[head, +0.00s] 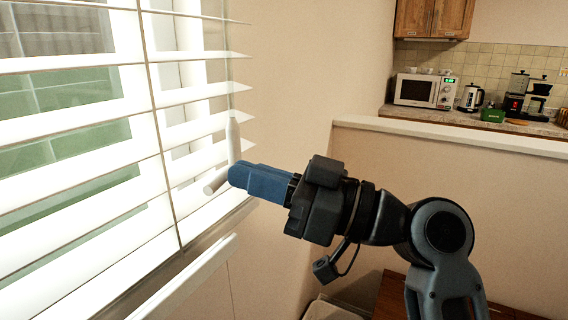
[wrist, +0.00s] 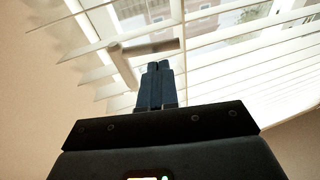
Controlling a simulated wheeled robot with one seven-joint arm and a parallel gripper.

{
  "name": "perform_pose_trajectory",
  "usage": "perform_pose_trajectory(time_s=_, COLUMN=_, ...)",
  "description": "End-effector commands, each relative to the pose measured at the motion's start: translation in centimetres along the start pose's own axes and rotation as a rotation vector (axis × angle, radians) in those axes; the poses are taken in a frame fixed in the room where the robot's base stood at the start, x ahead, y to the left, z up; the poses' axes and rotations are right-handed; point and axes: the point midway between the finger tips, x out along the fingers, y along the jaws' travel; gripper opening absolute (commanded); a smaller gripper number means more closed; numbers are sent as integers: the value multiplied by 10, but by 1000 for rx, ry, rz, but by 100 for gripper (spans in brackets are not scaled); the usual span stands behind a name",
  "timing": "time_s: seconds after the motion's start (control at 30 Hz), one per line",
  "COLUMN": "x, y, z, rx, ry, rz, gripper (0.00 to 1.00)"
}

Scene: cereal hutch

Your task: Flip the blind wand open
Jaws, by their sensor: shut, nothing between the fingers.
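The blind wand (head: 233,138) is a pale rod hanging at the right edge of the white window blind (head: 95,108). A short pale crosspiece (head: 215,182) sits at its lower end, to the left of my fingertips. My gripper (head: 234,176) has blue fingers shut together with nothing between them. The fingertips overlap the lower end of the wand in the head view; I cannot tell whether they touch. In the wrist view the shut fingers (wrist: 157,70) point at the wand (wrist: 125,66), and its crosspiece (wrist: 152,47) shows just beyond the tips. The slats are tilted with gaps between them.
A window sill (head: 190,277) runs below the blind. A half wall (head: 450,135) stands behind my arm. Beyond it a counter holds a microwave (head: 422,91), a kettle (head: 471,97) and a coffee maker (head: 514,100). The space right of the blind is open.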

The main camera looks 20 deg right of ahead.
Motion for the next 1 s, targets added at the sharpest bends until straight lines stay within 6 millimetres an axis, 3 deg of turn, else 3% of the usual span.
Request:
perform_pose_trajectory(time_s=0.53, x=7, y=0, z=8, rx=-1, ry=-2, rz=7, gripper=0)
perform_pose_trajectory(time_s=1.0, x=26, y=-8, z=16, rx=-25, ry=1, rz=123, gripper=0)
